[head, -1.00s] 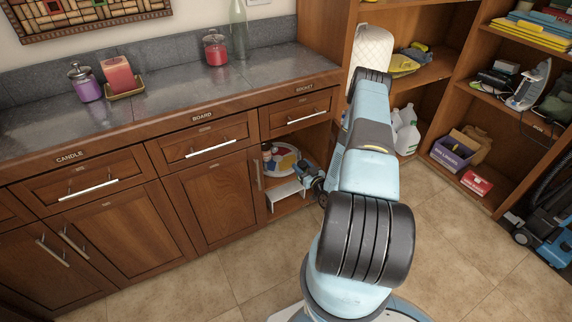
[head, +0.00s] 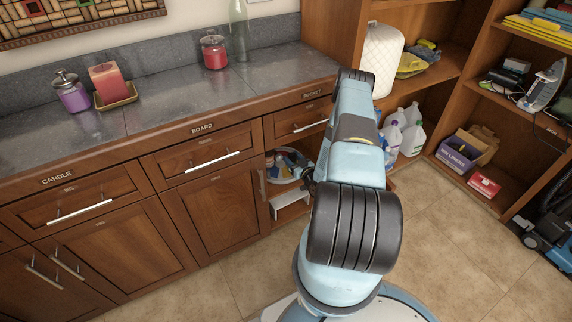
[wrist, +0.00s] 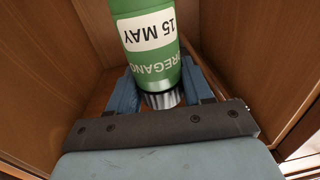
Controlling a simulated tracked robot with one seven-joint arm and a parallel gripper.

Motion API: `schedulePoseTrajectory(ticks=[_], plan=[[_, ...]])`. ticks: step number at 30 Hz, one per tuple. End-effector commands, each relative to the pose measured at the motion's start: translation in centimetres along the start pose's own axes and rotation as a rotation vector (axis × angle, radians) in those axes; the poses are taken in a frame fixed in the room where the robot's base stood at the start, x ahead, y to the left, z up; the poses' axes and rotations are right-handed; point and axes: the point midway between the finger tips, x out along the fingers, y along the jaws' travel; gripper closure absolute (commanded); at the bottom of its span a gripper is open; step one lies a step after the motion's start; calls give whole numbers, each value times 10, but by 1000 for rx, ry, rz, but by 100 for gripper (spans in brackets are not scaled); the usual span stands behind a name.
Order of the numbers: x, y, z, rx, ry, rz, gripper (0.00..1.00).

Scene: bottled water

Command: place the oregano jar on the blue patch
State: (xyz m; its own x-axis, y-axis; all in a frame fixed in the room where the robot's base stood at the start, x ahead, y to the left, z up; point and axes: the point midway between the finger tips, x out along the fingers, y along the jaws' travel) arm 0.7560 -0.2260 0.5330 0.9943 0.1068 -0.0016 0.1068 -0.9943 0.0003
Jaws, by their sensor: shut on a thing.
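The green oregano jar (wrist: 150,45) has a white label reading "15 MAY" and a dark ribbed end near my gripper. My gripper (wrist: 160,88) is shut on it, with a blue finger on each side, in the wrist view. Its lettering appears upside down there. In the head view my gripper reaches the mouth of the open cupboard bay below the counter, mostly hidden by my arm. A round tray (head: 279,178) with coloured areas sits inside that bay. My gripper partly covers it, and I cannot clearly pick out the blue patch.
Wooden walls stand close on both sides of my gripper in the wrist view. A white step-like rack (head: 290,204) stands at the bay's front. A cupboard door (head: 214,210) is left of the bay. White jugs (head: 413,136) stand on the shelf to the right.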

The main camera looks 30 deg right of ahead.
Motion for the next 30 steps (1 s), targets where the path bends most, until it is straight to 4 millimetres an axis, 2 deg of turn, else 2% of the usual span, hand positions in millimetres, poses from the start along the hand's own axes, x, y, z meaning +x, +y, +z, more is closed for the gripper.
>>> schedulePoseTrajectory(ticks=[6,15,23,30], plan=[[40,17,20,-3,2,7,82],[74,27,64,0,1,8,82],[85,31,78,0,1,8,82],[86,31,104,0,-1,8,82]])
